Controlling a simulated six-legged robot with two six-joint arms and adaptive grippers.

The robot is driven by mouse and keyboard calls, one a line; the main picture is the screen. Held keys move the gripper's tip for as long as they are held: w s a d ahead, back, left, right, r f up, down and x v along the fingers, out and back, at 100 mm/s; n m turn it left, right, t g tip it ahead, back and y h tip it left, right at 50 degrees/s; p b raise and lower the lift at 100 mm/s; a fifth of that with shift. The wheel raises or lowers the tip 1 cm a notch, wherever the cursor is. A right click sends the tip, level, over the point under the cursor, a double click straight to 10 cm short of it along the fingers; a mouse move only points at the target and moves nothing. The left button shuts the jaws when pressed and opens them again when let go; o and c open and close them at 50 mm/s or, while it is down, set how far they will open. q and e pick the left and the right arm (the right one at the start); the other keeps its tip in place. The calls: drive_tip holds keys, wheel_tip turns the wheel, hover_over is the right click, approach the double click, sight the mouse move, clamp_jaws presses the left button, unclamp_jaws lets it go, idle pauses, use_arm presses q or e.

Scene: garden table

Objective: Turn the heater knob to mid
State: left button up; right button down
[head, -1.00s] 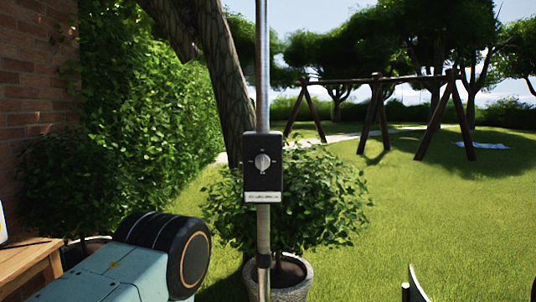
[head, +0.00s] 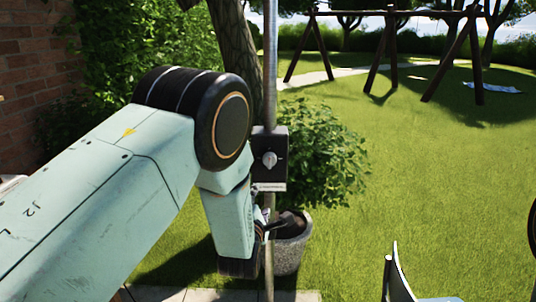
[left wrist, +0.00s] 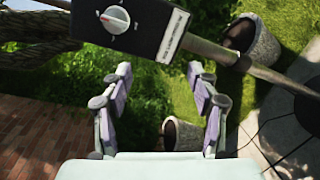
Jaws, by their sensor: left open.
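The heater control is a dark box (head: 281,142) on a metal pole, with a pale round knob (head: 269,159) and a white label below. The knob's ridge looks roughly upright; which end points is unclear. In the left wrist view the box (left wrist: 150,28) and knob (left wrist: 115,19) are at the top, beyond the fingertips. My left gripper (left wrist: 159,76) is open and empty, its fingers apart. In the head view my left gripper (head: 264,228) is partly hidden by my arm, below the box. At bottom right, a pale upright piece (head: 395,272) may be my right gripper.
The metal pole (head: 270,60) runs up and down through the box. A potted bush (head: 320,155) in a grey pot (head: 290,250) stands behind it. A brick wall (head: 35,70) is at left. Open lawn (head: 430,180) and a wooden swing frame (head: 390,50) lie at right.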

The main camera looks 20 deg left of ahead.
use_arm(q)
drive_tip(key=n+t+p, duration=0.1)
drive_tip(key=n, duration=0.1)
approach(268, 163)
drive_tip(key=w, duration=0.2)
drive_tip(key=shift+w+a+f+p, duration=0.15)
drive_tip(key=shift+w+a, duration=0.1)
drive_tip(key=shift+w, duration=0.95)
drive_tip(key=shift+w+a+r+p, duration=0.1)
drive_tip(key=shift+w+a+p, duration=0.1)
drive_tip(key=shift+w, duration=1.05)
drive_tip(key=shift+w+a+f+p, duration=0.15)
drive_tip(key=shift+w+a, duration=0.1)
drive_tip(key=shift+w, duration=0.95)
use_arm(e)
drive_tip(key=shift+r, duration=1.45)
use_arm(q)
drive_tip(key=shift+d, duration=0.1)
drive_tip(key=shift+c, duration=0.4)
drive_tip(key=c, duration=1.1)
